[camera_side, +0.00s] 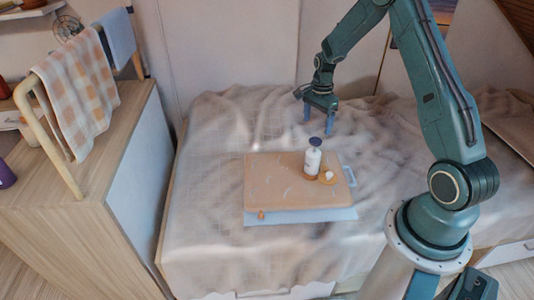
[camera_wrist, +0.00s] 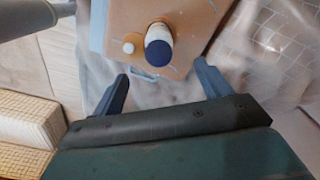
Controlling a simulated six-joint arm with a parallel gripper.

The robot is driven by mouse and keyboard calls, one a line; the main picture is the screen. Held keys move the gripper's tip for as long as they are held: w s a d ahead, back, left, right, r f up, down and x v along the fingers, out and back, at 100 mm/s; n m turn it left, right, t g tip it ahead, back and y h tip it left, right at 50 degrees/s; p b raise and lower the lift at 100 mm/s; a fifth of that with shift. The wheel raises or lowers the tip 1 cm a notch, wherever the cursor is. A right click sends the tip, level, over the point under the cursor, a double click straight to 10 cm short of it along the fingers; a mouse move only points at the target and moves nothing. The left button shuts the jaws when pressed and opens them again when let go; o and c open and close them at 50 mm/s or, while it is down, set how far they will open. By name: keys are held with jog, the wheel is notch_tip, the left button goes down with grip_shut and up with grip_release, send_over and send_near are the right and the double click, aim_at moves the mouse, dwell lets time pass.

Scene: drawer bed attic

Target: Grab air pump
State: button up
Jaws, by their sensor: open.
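The air pump (camera_side: 313,160) looks like a small white bottle with a dark blue top. It stands upright on an orange-tan board (camera_side: 275,185) on the bed. In the wrist view the pump (camera_wrist: 159,46) shows from above, its blue top toward me, beyond the fingertips and between their lines. My gripper (camera_side: 320,118) is open and empty, above and behind the pump, apart from it. The two fingers also show in the wrist view (camera_wrist: 162,78).
A small white item (camera_side: 329,175) sits on the board right beside the pump. A light blue sheet (camera_side: 300,216) lies under the board. The rumpled bed cover (camera_side: 215,180) is otherwise clear. A wooden cabinet (camera_side: 75,220) with a towel rail stands at left.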

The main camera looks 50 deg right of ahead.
send_over(314, 152)
jog(key=shift+w+a+f, duration=0.1)
jog(key=shift+a+f, duration=0.05)
jog(key=shift+f, duration=4.1)
jog(key=shift+f, duration=0.1)
jog(key=shift+f, duration=2.5)
jog(key=c, duration=1.5)
jog(key=shift+c, duration=0.2)
jog(key=shift+r, duration=0.15)
notch_tip(314, 152, up, 20)
